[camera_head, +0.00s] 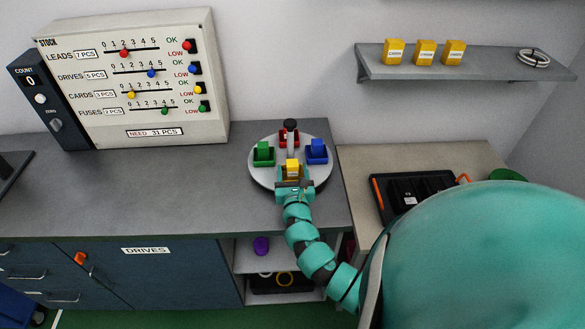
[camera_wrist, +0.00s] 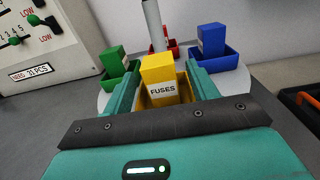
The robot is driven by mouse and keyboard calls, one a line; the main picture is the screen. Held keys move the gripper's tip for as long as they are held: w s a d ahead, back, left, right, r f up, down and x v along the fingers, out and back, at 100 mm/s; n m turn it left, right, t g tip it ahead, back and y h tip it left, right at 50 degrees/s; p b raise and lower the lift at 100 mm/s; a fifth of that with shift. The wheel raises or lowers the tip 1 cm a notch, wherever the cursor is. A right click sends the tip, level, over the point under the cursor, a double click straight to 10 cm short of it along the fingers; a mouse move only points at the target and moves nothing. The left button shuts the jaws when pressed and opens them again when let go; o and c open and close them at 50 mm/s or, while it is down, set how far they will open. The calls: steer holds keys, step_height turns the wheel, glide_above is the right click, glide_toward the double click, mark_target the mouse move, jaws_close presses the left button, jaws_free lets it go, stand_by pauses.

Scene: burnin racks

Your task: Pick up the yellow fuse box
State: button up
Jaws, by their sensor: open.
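The yellow fuse box (camera_wrist: 158,80) stands upright in a yellow bin, its white label reading FUSES. It also shows in the head view (camera_head: 292,166) at the near side of the round grey turntable (camera_head: 262,180). My gripper (camera_wrist: 163,78) is open, with one teal finger on each side of the yellow box. The fingers look apart from the box, though their exact clearance is hard to judge. In the head view, my gripper (camera_head: 293,182) reaches the turntable's near edge and hides part of the yellow bin.
On the turntable, a green box (camera_head: 263,151) is at the left, a blue box (camera_head: 317,148) at the right and a red bin (camera_head: 286,140) behind, around a central post. Three yellow boxes (camera_head: 425,52) stand on the wall shelf (camera_head: 470,65). The left counter (camera_head: 180,190) is largely clear.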

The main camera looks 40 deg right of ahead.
mark_target(292, 163)
steer(key=shift+w+d+r+p, duration=0.2)
steer(key=shift+w+d, duration=0.15)
steer(key=shift+w, duration=0.15)
steer(key=shift+w+d+r+p, duration=0.2)
steer(key=shift+w+d, duration=0.15)
steer(key=shift+w, duration=0.1)
steer(key=shift+w+d+f, duration=0.2)
steer(key=shift+w+d, duration=0.1)
steer(key=shift+w, duration=0.3)
steer(key=shift+c, duration=0.2)
steer(key=c, duration=1)
